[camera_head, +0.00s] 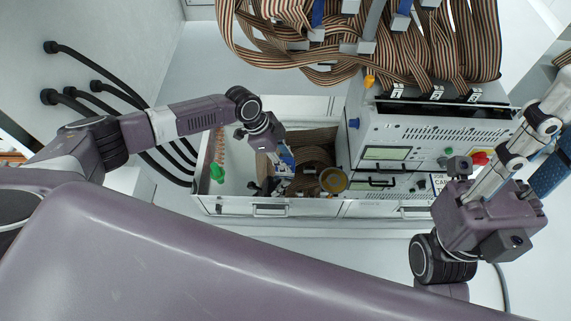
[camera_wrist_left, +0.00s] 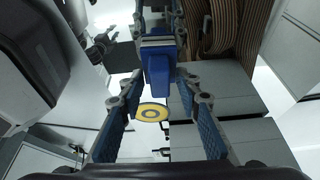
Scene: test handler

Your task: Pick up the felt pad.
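I cannot single out the felt pad with certainty. In the left wrist view, a blue block (camera_wrist_left: 158,72) with a grey striped end lies between my left fingers. A flat yellow disc with a dark ring (camera_wrist_left: 152,113) shows beyond and below it. My left gripper (camera_head: 287,160) points down into the open drawer (camera_head: 270,210). Its fingers (camera_wrist_left: 159,88) stand apart with blue pads facing each other; contact with the block is not clear. My right gripper (camera_head: 540,150) is at the right edge, fingers apart, with nothing seen between them.
The instrument cabinet (camera_head: 400,130) stands right of the drawer, with thick ribbon cables (camera_head: 455,45) above. Black cables (camera_head: 110,75) hang at left.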

